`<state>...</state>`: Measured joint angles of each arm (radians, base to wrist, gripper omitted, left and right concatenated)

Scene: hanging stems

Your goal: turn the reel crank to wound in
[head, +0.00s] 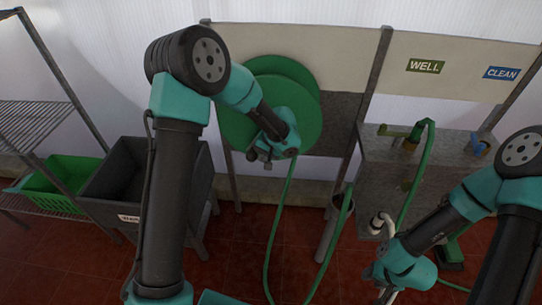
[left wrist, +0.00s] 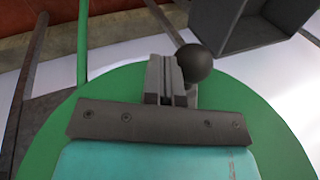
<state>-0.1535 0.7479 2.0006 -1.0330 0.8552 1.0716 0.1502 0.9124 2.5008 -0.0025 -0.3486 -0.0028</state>
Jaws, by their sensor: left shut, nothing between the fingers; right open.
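The green reel (head: 285,75) is mounted on the panel at the back; its disc fills much of the left wrist view (left wrist: 80,110). The crank's dark round knob (left wrist: 199,63) is just right of my left gripper's fingers (left wrist: 166,80) in that view. My left gripper (head: 262,158) is shut and empty in front of the reel's lower part; whether it touches the knob I cannot tell. The rest of the crank is hidden behind the gripper. My right gripper (head: 386,288) is open and low at the right, far from the reel.
A green hose (head: 277,230) hangs from the reel to the red tiled floor. A grey sink or bin (head: 115,195) and a green basket (head: 60,182) stand left. A grey bench with taps (head: 385,160) stands right, below the WELL (head: 425,66) and CLEAN (head: 502,73) signs.

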